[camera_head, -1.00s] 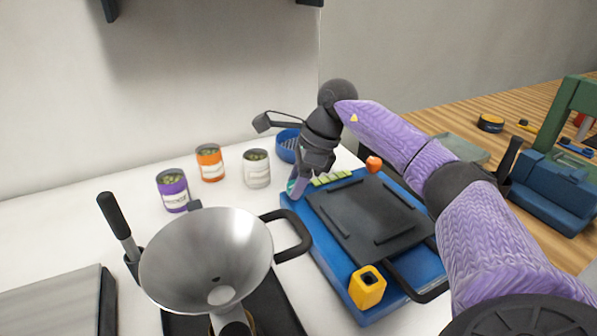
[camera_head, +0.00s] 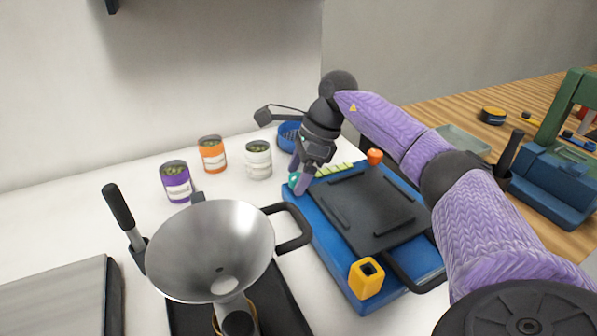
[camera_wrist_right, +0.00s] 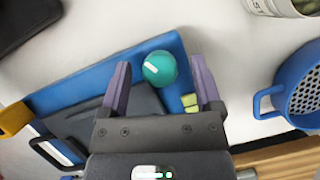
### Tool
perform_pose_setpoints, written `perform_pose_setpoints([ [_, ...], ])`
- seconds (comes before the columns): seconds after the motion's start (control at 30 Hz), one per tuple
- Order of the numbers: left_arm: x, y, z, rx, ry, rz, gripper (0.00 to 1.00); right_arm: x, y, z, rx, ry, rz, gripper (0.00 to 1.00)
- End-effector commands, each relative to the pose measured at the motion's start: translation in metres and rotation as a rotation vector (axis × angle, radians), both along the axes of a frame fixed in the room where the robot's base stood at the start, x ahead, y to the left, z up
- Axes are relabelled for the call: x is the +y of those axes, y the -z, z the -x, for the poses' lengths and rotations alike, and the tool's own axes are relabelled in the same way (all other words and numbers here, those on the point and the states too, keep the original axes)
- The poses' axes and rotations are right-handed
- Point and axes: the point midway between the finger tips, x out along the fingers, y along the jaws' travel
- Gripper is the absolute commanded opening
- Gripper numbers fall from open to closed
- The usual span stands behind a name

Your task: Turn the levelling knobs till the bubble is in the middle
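A blue base (camera_head: 331,257) with a black plate (camera_head: 375,212) on it lies on the white table. A teal round knob (camera_head: 294,181) is at its far left corner, an orange-red knob (camera_head: 375,156) at the far right and a square yellow knob (camera_head: 367,280) at the near side. A light-green segmented strip (camera_head: 333,169) lies along the far edge; I cannot make out a bubble. My right gripper (camera_head: 302,184) is over the teal corner. In the right wrist view its fingers are apart, with the teal knob (camera_wrist_right: 160,68) showing between their tips, not clamped. My left gripper is not in view.
A metal funnel (camera_head: 210,245) with black handles stands at the near left of the base. Purple (camera_head: 176,183), orange (camera_head: 212,155) and white (camera_head: 258,160) cans stand behind. A blue perforated bowl (camera_head: 288,135) is behind my right gripper. A blue toolbox (camera_head: 555,185) stands at right.

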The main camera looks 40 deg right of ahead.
Motion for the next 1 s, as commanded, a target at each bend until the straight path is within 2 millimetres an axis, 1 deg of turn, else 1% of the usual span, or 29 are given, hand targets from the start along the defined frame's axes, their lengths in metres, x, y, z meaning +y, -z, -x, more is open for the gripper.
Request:
perform_pose_setpoints([
  [0.17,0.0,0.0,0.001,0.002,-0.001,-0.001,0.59,0.0,0.0,0.0,0.0,0.0,0.0,0.82],
  [0.27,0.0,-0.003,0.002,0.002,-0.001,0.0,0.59,-0.002,-0.007,0.001,-0.002,0.002,0.0,0.82],
  [0.37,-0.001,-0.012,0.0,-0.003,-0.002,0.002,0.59,-0.009,-0.03,0.005,-0.005,0.003,0.001,0.82],
  [0.4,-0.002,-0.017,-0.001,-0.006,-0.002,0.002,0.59,-0.013,-0.042,0.008,-0.005,0.003,0.001,0.82],
  [0.5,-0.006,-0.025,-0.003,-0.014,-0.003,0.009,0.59,-0.021,-0.066,0.013,-0.006,0.003,0.0,0.82],
  [0.63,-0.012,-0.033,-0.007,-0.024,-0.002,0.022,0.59,-0.029,-0.086,0.018,-0.003,0.001,0.0,0.82],
  [0.73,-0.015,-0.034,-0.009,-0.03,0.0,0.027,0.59,-0.032,-0.092,0.02,-0.001,0.0,0.0,0.82],
  [1.0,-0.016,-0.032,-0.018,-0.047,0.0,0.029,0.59,-0.032,-0.091,0.021,0.001,0.0,0.0,0.82],
])
